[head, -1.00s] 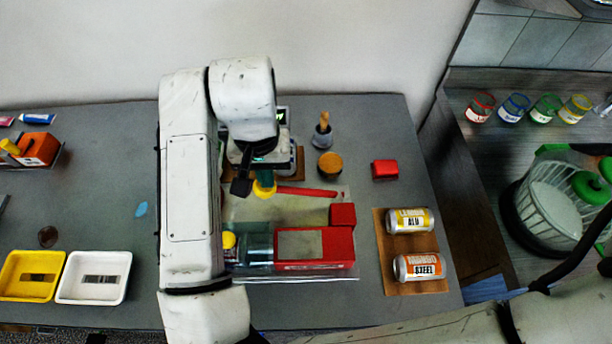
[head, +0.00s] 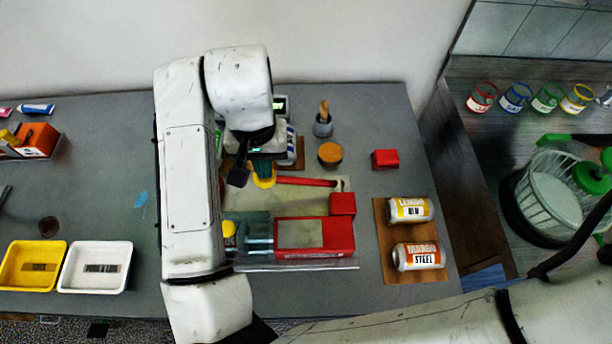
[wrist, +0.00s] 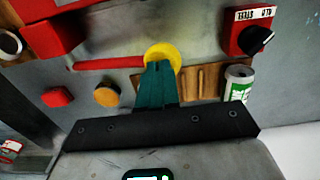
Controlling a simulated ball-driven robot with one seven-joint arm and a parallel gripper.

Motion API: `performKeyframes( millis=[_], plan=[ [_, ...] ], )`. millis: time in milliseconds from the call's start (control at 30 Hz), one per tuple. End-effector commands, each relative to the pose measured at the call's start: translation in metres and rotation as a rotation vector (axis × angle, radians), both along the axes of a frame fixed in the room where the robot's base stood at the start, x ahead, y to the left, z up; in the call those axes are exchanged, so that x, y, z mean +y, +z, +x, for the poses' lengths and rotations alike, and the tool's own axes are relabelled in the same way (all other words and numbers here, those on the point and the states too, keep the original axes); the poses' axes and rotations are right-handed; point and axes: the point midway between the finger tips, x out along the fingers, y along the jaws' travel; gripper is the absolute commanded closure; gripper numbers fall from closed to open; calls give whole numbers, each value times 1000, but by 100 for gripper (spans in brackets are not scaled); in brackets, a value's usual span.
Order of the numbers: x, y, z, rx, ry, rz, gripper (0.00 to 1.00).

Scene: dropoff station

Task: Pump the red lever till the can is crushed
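The red lever (head: 308,182) lies along the back side of the red crusher (head: 335,240). A yellow round end (head: 264,178) sits at its left tip. My gripper (head: 263,168) is over that end, teal fingers pointing down at it. In the wrist view the fingers (wrist: 157,70) look pressed together, and their tips overlap the yellow end (wrist: 164,50). I see no clear grasp around it. The red lever (wrist: 108,63) runs left from there. The crusher's clear chamber (head: 258,232) is partly behind my arm; I cannot make out a can's shape in it.
Two cans, yellow (head: 409,210) and orange (head: 418,256), lie on a brown board (head: 384,270) at right. Yellow (head: 10,277) and white (head: 72,276) trays are left.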

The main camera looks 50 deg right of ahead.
Motion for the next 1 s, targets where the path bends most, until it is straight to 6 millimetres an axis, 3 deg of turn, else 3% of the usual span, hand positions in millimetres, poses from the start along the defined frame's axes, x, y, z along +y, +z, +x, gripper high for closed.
performKeyframes(
  millis=[33,467,800,1000],
  plan=[
    [0,-8,0,6,-1,0,100],
    [0,-11,0,8,-2,1,100],
    [2,-35,1,10,-2,0,100],
    [2,-35,1,10,-4,0,100]
  ],
)
